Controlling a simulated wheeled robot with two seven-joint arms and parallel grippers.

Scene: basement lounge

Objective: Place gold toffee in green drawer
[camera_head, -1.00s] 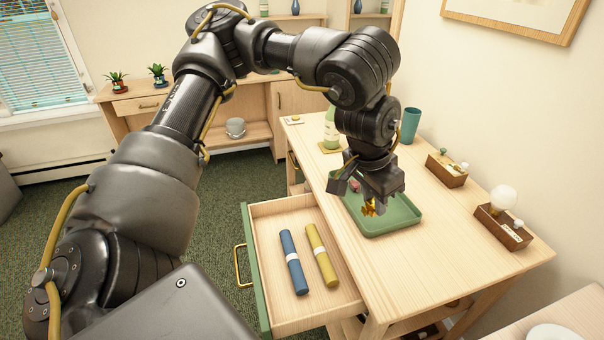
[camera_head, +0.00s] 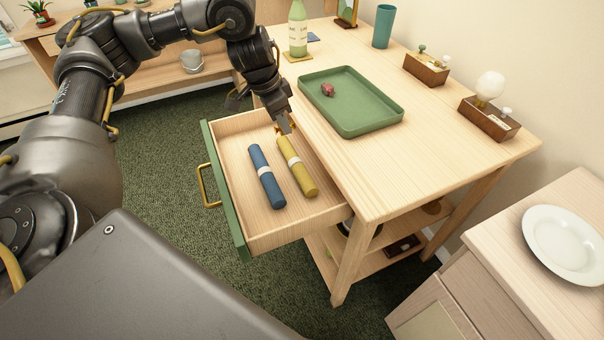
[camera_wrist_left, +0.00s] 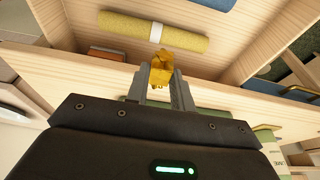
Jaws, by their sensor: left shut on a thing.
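The gold toffee (camera_wrist_left: 177,68) is between the fingertips of my left gripper (camera_wrist_left: 160,88), which is shut on it. In the head view my left gripper (camera_head: 284,126) is above the far end of the open green drawer (camera_head: 239,226), and the toffee is mostly hidden there. The drawer has a green front with a brass handle and a pale wood inside. A blue roll (camera_head: 266,178) and a yellow roll (camera_head: 297,168), each with a white band, lie in it. In the wrist view the yellow roll (camera_wrist_left: 120,31) lies just beyond the toffee. My right gripper is not in view.
A green tray (camera_head: 372,128) on the table holds a small reddish-pink sweet (camera_head: 327,90). A bottle (camera_head: 297,30), a teal cup (camera_head: 383,27) and two wooden boxes stand on the table. A white plate (camera_head: 566,243) lies on the right cabinet.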

